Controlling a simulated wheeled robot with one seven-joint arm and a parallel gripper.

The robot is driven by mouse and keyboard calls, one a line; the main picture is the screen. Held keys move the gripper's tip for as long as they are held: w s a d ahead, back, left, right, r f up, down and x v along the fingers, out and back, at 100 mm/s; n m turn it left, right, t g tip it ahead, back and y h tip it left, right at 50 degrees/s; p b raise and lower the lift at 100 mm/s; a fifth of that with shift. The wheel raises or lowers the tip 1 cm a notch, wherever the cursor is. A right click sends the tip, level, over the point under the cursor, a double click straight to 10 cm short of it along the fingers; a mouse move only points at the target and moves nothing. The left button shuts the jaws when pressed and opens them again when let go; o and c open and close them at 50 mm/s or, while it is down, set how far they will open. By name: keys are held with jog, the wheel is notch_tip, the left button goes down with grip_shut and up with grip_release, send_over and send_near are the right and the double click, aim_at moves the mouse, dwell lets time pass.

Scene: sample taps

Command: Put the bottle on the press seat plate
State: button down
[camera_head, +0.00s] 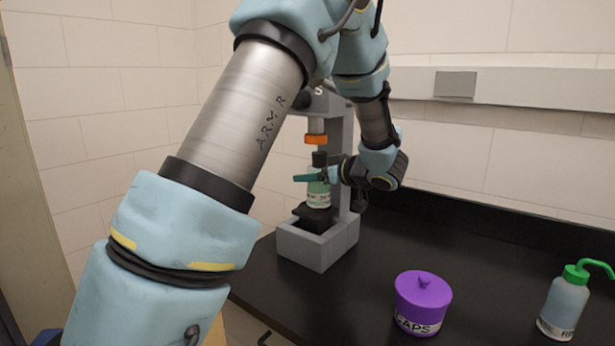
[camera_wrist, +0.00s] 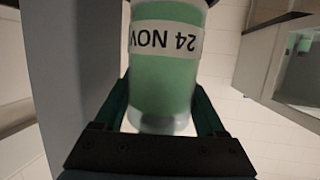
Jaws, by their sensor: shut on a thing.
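The bottle (camera_head: 318,190) is green with a pale label and stands upright inside the grey press (camera_head: 345,175). Its label reads "24 NOV" upside down in the wrist view (camera_wrist: 165,80). My gripper (camera_head: 318,177) reaches in from the right and is shut on the bottle, with a teal finger on each side of it in the wrist view (camera_wrist: 165,110). The dark press seat plate (camera_head: 313,218) lies directly under the bottle. I cannot tell whether the bottle's base touches it. My gripper hides part of the bottle's upper body.
An orange press part (camera_head: 316,139) hangs above the bottle. A purple lidded pot (camera_head: 422,300) and a wash bottle with a green top (camera_head: 565,305) stand to the right on the black bench (camera_head: 480,255). The bench between press and pot is clear.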

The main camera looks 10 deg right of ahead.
jog(key=shift+p+x, duration=0.5)
jog(key=shift+x, duration=0.5)
jog(key=shift+f, duration=0.4)
jog(key=shift+f, duration=0.1)
grip_release()
jog(key=b+v, duration=0.3)
jog(key=v, duration=0.9)
jog(key=shift+s+d, duration=0.1)
